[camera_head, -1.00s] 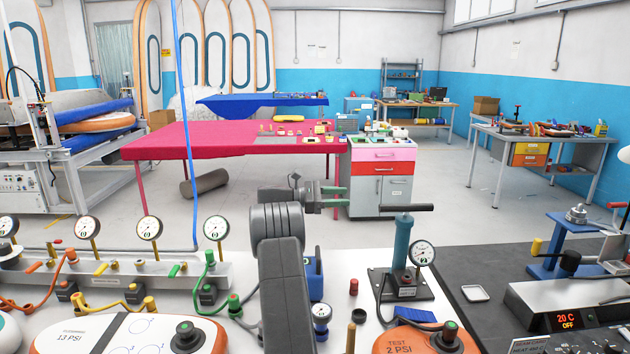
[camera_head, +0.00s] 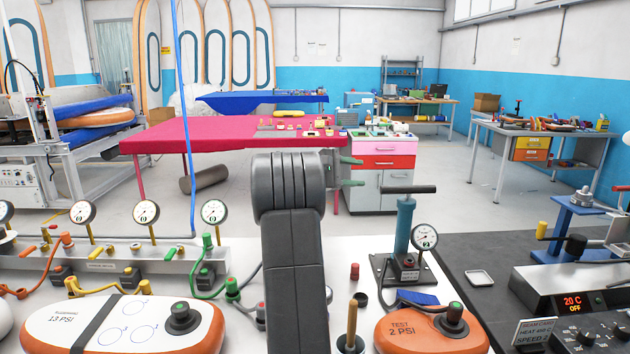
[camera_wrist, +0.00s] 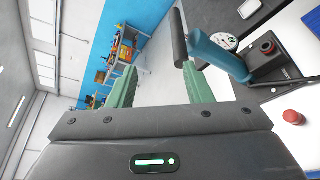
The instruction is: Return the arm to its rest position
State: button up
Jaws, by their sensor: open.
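My gripper (camera_head: 353,171) shows in the head view just right of my dark grey arm, which hides most of it. Its two green fingers point right, one above the other, against the drawer cabinet in the background. In the wrist view the green fingers (camera_wrist: 157,88) stand wide apart with only floor between them. The gripper is open and empty. The blue hand pump (camera_wrist: 220,55) with its dark handle shows close to the right finger in the wrist view. In the head view the pump (camera_head: 404,227) stands upright on the white bench, right of my arm.
An orange test board (camera_head: 405,345) and a pressure board (camera_head: 60,320) lie in front on either side of my arm. A gauge manifold (camera_head: 150,258) stands left. A red cap (camera_head: 354,271) sits near the pump. A heat controller (camera_head: 560,285) stands at right.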

jog(key=shift+x, duration=1.9)
jog(key=shift+s+d, duration=0.1)
jog(key=shift+s, duration=0.05)
